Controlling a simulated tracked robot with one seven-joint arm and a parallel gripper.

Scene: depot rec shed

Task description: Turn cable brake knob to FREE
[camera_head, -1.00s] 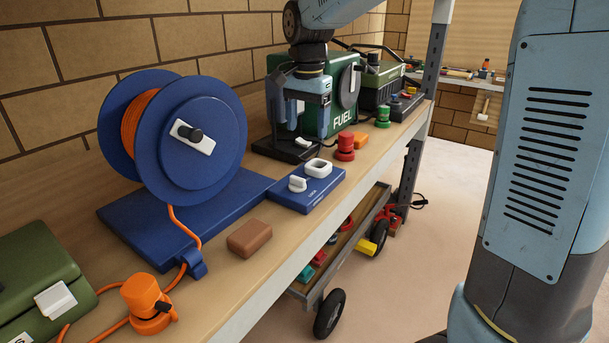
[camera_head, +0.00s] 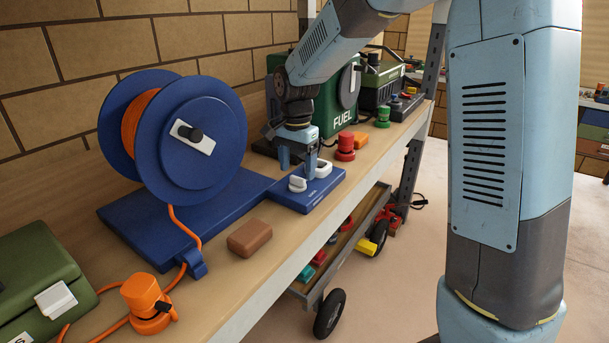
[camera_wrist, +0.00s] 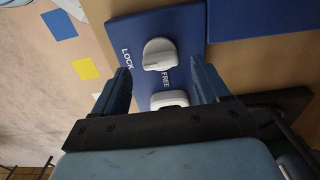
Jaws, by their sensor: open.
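The blue panel (camera_head: 310,198) on the bench carries a round white knob (camera_head: 297,184) with a raised grip bar. In the wrist view the knob (camera_wrist: 158,50) sits beside the words LOCK and FREE on the panel (camera_wrist: 185,22); which word its bar points to is unclear. A second white part (camera_head: 323,168) stands behind the knob; in the wrist view it (camera_wrist: 169,99) shows closer to my gripper's palm. My gripper (camera_head: 297,167) is open over the panel, fingers pointing down. In the wrist view my gripper's fingers (camera_wrist: 161,70) lie either side of the white parts, apart from them.
A blue cable reel (camera_head: 200,150) with orange cable stands left of the panel. A brown block (camera_head: 249,238) lies in front. A red knob (camera_head: 345,147) and a green FUEL can (camera_head: 336,110) stand beyond my gripper. A wheeled cart (camera_head: 330,270) is below the bench edge.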

